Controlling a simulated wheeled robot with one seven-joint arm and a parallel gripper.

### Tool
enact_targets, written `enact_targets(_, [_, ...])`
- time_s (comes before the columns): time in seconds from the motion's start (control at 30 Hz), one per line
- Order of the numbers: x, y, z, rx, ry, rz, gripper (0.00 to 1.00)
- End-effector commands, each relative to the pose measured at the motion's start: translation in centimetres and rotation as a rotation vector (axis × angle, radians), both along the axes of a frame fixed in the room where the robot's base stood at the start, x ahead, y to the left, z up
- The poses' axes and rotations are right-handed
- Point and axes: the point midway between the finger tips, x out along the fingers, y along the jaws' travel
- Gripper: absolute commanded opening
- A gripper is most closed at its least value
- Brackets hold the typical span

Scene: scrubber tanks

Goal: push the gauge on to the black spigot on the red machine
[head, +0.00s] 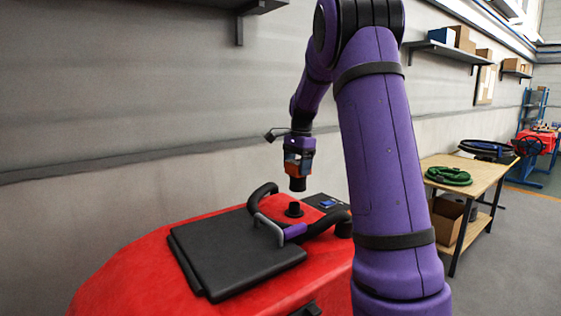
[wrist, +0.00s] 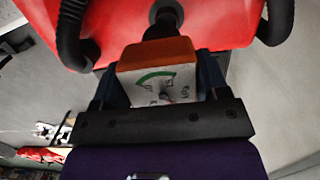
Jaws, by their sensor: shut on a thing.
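My gripper (head: 298,160) is shut on the gauge, an orange block (head: 293,167) with a dark round socket at its lower end. In the wrist view the gauge (wrist: 157,72) sits between my two fingers (wrist: 160,88), its white dial with a green arc and red needle facing the camera. The red machine (head: 130,275) stands below. Its black spigot (head: 294,209) rises from the red top, under the gauge, with a gap between them in the head view.
A black lid (head: 235,255) covers much of the machine's top. A wooden bench (head: 478,182) with a coiled green hose (head: 448,175) is at the right.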

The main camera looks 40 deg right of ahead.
Motion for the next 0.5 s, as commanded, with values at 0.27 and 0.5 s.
enact_targets(0.27, [0.0,0.0,-0.6,0.0,0.0,0.0,0.44])
enact_targets(0.5, [0.0,0.0,-2.1,0.0,0.0,0.001,0.44])
